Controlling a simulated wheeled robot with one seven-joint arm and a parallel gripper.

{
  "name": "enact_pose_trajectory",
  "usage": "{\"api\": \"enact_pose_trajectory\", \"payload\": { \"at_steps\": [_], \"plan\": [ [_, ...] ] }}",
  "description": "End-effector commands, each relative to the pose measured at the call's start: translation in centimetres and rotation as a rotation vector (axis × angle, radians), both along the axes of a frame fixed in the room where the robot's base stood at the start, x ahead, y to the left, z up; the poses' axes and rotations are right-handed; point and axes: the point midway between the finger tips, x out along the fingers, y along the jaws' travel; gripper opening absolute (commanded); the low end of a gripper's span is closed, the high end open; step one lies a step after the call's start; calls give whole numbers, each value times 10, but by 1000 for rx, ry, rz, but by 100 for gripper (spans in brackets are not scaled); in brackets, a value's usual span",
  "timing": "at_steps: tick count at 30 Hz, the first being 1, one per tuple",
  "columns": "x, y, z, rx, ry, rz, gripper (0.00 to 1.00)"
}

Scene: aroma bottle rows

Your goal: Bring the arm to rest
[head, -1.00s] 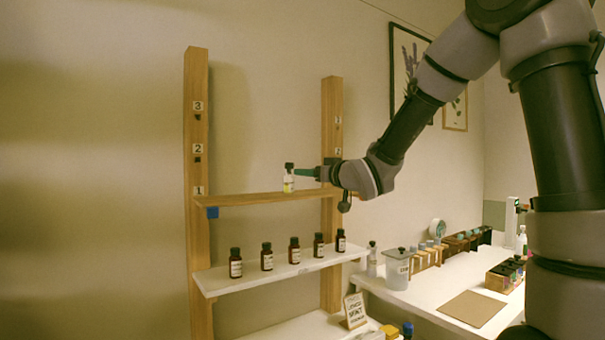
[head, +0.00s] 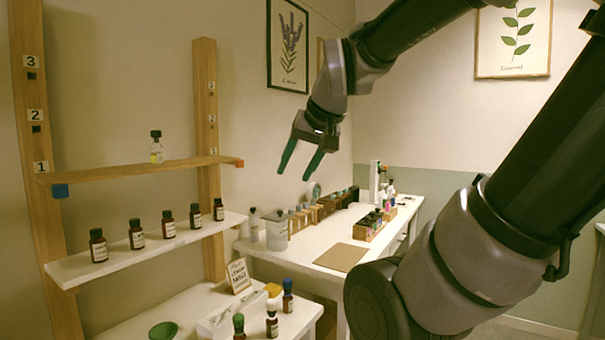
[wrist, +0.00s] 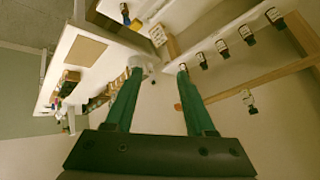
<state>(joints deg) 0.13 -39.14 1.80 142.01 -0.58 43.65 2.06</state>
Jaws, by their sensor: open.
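My gripper (head: 301,160) is open and empty, with its two green fingers pointing down. It hangs in the air to the right of the wooden shelf and above the far part of the white table. In the wrist view the gripper (wrist: 160,78) also shows spread fingers with nothing between them. A clear bottle with yellow liquid and a dark cap (head: 156,147) stands upright on the upper wooden board (head: 110,172), apart from my gripper.
Several brown bottles (head: 137,234) stand in a row on the white lower shelf (head: 75,270). The white table (head: 300,262) holds a lidded jar (head: 276,231), racks and a brown mat (head: 341,257). Capped bottles (head: 272,318) and a green bowl (head: 163,331) stand on the lower surface in front.

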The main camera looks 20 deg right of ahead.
Motion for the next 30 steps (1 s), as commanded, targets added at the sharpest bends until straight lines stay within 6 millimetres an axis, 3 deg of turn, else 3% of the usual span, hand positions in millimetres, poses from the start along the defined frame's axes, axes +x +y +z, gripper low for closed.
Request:
{"api": "enact_pose_trajectory", "payload": {
  "at_steps": [3, 6, 30],
  "plan": [
    [-28, 1, -5, 60, 60, -11, 55],
    [-36, 2, -7, 80, 83, -13, 55],
    [-37, 3, -7, 81, 86, -13, 55]
  ]
}}
